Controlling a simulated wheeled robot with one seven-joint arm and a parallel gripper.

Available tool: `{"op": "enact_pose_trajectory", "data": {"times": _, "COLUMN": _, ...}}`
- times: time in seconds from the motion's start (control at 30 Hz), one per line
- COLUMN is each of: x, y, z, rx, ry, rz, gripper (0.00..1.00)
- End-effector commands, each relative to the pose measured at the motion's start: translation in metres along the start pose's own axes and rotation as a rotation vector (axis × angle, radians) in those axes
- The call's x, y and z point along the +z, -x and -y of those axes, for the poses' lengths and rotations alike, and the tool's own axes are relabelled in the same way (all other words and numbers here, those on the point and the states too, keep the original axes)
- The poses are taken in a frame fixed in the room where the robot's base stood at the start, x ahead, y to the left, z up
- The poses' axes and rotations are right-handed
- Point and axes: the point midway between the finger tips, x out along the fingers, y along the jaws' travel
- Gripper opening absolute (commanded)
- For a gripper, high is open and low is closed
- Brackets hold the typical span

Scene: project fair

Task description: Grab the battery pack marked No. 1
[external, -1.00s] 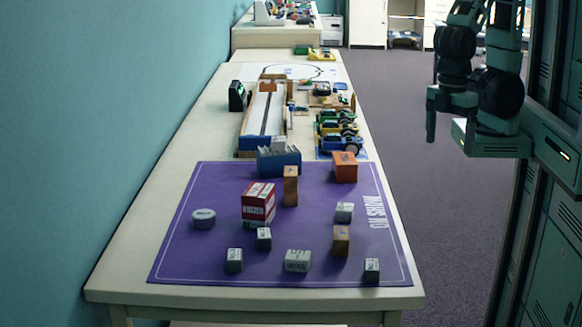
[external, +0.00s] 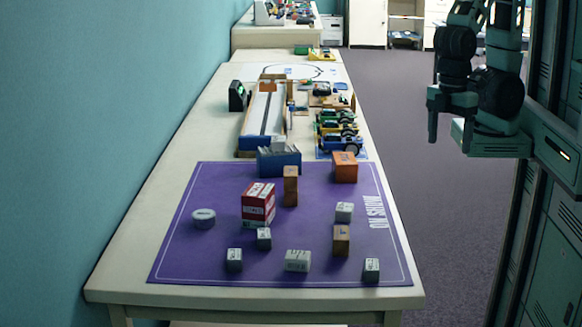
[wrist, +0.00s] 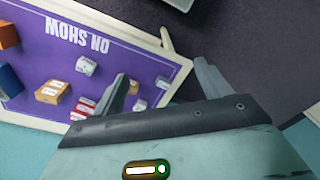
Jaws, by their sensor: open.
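Several small grey blocks with pale labels stand on the purple mat (external: 185,262): at front left (external: 234,260), behind that one (external: 264,238), at front middle (external: 297,260), at front right (external: 371,269) and at middle right (external: 344,212). A round grey piece (external: 203,218) lies at the left. The labels are too small to read, so I cannot tell which is No. 1. My gripper (wrist: 160,72) is open and empty, off to the right of the table, above the floor. In the wrist view one finger overlaps the mat and a grey block (wrist: 86,66) shows beyond it.
A red-and-white box (external: 258,202), an upright wooden block (external: 290,186), a lower wooden block (external: 341,240), an orange box (external: 345,167) and a blue bin (external: 279,161) share the mat. Model cars (external: 337,130) and a ramp (external: 262,118) stand behind. Dark lockers (external: 555,215) stand at right.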

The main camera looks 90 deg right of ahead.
Motion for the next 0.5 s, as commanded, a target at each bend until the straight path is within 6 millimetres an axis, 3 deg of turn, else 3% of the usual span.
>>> {"op": "enact_pose_trajectory", "data": {"times": 0.27, "x": -0.003, "y": -0.013, "z": -0.002, "rx": 0.048, "ry": 0.137, "rz": 0.103, "gripper": 0.76}}
{"op": "enact_pose_trajectory", "data": {"times": 0.5, "x": -0.018, "y": -0.060, "z": -0.014, "rx": 0.249, "ry": 0.519, "rz": 0.335, "gripper": 0.76}}
